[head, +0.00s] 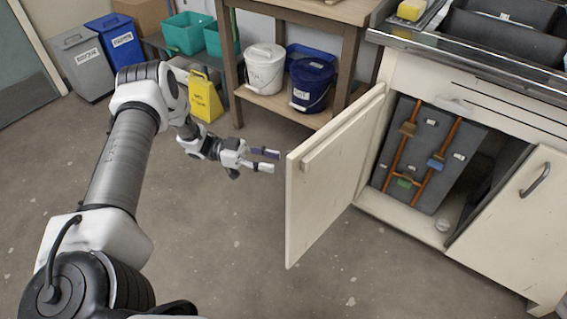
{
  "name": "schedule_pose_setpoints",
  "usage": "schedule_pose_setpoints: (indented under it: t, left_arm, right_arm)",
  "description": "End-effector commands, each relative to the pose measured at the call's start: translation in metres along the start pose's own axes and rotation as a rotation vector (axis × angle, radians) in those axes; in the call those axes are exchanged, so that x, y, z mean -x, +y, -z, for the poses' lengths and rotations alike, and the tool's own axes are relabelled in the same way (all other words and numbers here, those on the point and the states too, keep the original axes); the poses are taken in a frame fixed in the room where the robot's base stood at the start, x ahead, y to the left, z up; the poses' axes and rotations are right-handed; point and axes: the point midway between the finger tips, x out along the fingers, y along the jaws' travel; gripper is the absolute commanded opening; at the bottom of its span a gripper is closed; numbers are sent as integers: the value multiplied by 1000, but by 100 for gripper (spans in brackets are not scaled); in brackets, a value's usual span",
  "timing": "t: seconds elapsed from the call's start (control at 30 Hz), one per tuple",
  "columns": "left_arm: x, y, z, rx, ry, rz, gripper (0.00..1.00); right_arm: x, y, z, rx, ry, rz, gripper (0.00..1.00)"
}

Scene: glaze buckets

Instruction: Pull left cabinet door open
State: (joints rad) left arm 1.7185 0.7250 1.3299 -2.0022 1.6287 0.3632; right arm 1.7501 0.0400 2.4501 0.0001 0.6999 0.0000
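The left cabinet door (330,180) is cream-white and stands swung well out from the sink cabinet (452,80), with a wooden strip along its upper inner face. My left gripper (275,160) is just left of the door's free edge, with its two fingers pointing at the door and a gap between them. It looks empty and apart from the door. The door's outer face and any handle on it are hidden. My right gripper is not in view.
The cabinet's right door (513,225) has a dark handle and looks slightly ajar. A wooden table (300,12) holds a white bucket (264,70) and a blue bucket (310,85). A yellow sign (204,97) stands behind my arm. The front floor is clear.

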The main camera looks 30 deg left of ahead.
Motion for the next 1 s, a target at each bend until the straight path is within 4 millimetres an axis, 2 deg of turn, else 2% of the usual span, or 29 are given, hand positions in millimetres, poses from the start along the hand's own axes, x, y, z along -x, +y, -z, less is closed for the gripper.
schedule_pose_setpoints:
  t: [0.03, 0.1, 0.2, 0.3, 1.0]
  left_arm:
    - [15, 0, -1, -3, -1, 4, 38]
    - [33, 0, -1, -2, -2, 3, 38]
    - [53, 0, -1, -1, -2, 2, 38]
    - [65, 0, -1, -1, -1, 1, 38]
    - [69, 0, 0, 0, 0, 0, 38]
  right_arm:
    - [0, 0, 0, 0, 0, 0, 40]
    - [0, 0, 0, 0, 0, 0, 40]
    - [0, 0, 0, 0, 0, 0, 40]
    - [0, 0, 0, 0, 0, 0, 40]
    - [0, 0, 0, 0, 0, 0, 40]
